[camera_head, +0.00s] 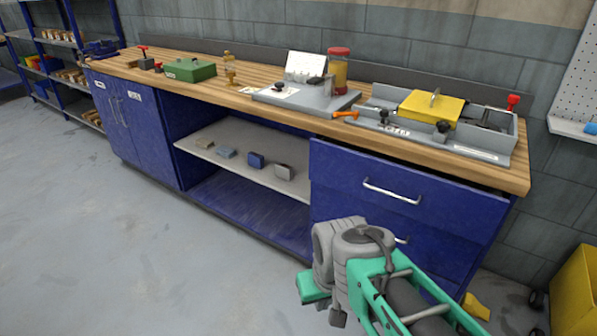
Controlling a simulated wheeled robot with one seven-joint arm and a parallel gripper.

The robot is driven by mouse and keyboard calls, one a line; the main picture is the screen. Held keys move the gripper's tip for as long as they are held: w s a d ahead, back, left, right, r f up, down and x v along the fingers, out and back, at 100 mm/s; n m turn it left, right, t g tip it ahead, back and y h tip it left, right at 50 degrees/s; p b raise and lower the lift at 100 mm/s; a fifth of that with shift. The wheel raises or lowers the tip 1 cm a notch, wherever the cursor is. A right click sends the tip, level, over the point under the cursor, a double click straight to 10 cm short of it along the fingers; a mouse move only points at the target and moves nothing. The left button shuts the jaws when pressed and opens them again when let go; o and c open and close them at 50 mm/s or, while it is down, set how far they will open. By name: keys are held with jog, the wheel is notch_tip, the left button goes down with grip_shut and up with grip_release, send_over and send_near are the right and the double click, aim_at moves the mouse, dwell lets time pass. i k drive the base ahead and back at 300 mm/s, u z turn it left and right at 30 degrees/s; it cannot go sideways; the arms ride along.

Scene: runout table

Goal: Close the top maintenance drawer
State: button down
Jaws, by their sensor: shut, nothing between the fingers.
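The top drawer (340,172) is a blue front with a silver bar handle (392,191), under the right end of the workbench. A dark gap shows between its top edge and the worktop, and it looks slightly pulled out; how far is hard to tell. A lower blue drawer is below it, its handle (402,239) partly behind my arm. My gripper (337,316) is at the lower middle, in front of the drawers and below the top handle in the picture. It is shut and empty, apart from the handle as far as shows; its fingertips are hard to make out.
The wooden worktop (225,88) overhangs the drawers and carries a grey tray with a yellow block (431,106), a jar and a green box. An open shelf (225,158) is left of the drawers. A yellow bin (575,290) stands at right. The floor at left is clear.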

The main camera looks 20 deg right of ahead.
aim_at(465, 208)
jog(key=u, duration=0.35)
jog(key=i, duration=0.55)
jog(key=u, duration=1.25)
